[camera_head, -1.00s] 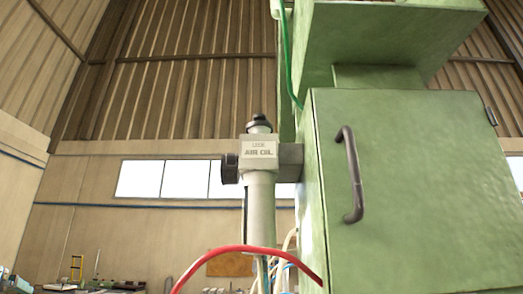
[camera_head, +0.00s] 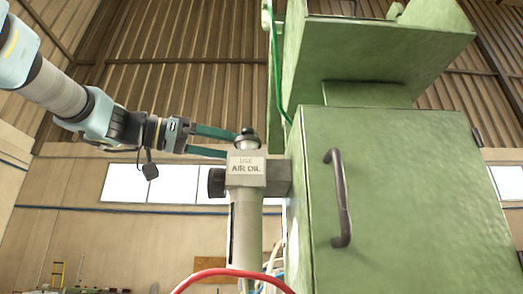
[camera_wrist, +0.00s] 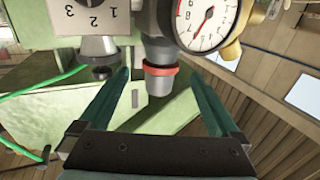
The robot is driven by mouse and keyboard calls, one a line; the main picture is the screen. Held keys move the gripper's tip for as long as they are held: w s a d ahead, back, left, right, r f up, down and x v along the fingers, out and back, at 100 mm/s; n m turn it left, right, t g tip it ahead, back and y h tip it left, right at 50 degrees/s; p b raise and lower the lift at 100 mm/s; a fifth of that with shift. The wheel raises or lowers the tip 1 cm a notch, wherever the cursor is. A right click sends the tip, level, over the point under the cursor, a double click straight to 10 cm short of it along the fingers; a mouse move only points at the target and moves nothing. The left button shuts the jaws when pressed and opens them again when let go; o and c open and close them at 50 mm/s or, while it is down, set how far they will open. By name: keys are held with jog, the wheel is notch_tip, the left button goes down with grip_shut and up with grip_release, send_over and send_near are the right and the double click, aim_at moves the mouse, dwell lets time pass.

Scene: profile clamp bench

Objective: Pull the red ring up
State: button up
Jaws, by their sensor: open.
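In the wrist view a red ring (camera_wrist: 160,70) sits around a dark grey cylindrical fitting, just beside a white dial gauge (camera_wrist: 205,20). My gripper (camera_wrist: 165,85) is open, with one green finger on each side of the ring and fitting. Nothing is held between the fingers. In the head view my gripper (camera_head: 232,143) reaches in from the left at the black top of the grey air-oil unit (camera_head: 246,170). The red ring cannot be made out in the head view.
A green cabinet (camera_head: 420,200) with a dark handle (camera_head: 340,198) stands right of the unit. A red hose (camera_head: 230,273) arcs below. A numbered selector plate (camera_wrist: 85,18) and black knob (camera_wrist: 98,70) lie left of the ring. Open space lies left of the unit.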

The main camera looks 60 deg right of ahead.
jog(key=p+x, duration=0.2)
jog(key=x, duration=0.6)
jog(key=shift+s+d+p, duration=0.1)
jog(key=shift+d+p, duration=0.15)
jog(key=shift+p, duration=0.05)
grip_shut()
dwell(0.4)
